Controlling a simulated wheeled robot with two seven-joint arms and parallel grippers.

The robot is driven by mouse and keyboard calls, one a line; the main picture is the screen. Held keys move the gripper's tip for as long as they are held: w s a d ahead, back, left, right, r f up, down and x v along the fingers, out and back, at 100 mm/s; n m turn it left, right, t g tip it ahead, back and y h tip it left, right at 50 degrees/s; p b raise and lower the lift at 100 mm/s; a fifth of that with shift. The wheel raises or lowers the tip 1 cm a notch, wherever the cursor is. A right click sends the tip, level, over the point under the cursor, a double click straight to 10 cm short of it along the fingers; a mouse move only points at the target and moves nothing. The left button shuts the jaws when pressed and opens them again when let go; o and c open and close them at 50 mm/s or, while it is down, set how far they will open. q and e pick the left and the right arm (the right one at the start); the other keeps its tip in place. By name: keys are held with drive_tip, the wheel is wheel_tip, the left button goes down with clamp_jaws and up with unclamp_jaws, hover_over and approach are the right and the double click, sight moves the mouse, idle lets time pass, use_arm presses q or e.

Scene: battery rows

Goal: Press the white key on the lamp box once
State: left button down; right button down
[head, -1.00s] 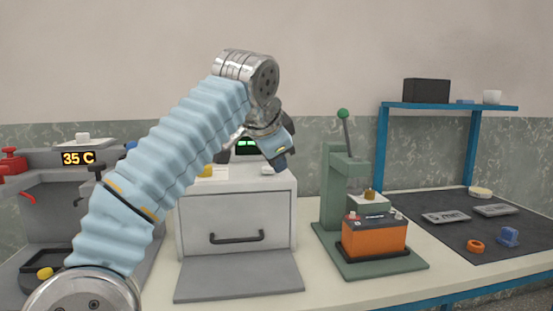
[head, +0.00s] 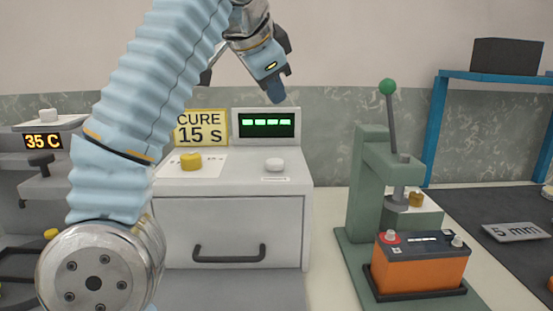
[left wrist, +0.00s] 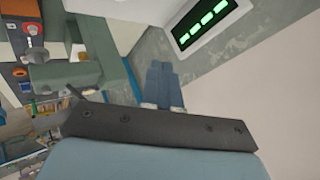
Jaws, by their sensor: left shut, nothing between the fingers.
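The lamp box (head: 235,212) is a light grey box with a dark front handle. On its top are a white key (head: 275,165) at the right and a yellow knob (head: 191,161) at the left. Behind the key is a dark display (head: 266,123) with several lit green bars; it also shows in the left wrist view (left wrist: 208,17). My left gripper (head: 277,97) is shut and empty, with blue fingers pointing down above the display, apart from the key. Its fingers show together in the left wrist view (left wrist: 162,84), where I cannot make out the key. My right gripper is not in view.
A yellow "CURE 15 S" sign (head: 201,129) stands left of the display. A 35 C unit (head: 43,141) is at the left. A blue shelf (head: 437,125) stands right.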

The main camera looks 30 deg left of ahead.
use_arm(q)
drive_tip(key=shift+f, duration=0.1)
hover_over(274, 163)
wheel_tip(274, 163, down, 5)
drive_tip(key=shift+a, duration=0.1)
wheel_tip(274, 163, down, 2)
drive_tip(key=shift+f+b, duration=0.25)
drive_tip(key=shift+b, duration=0.5)
drive_tip(key=shift+f+b, duration=0.45)
drive_tip(key=shift+f, duration=0.1)
drive_tip(key=shift+f, duration=0.1)
idle(1.0)
drive_tip(key=shift+f, duration=0.3)
drive_tip(key=shift+f+b, duration=0.5)
drive_tip(key=shift+b, duration=0.05)
idle(0.5)
idle(0.4)
drive_tip(key=shift+r+p, duration=0.95)
drive_tip(key=shift+p, duration=0.1)
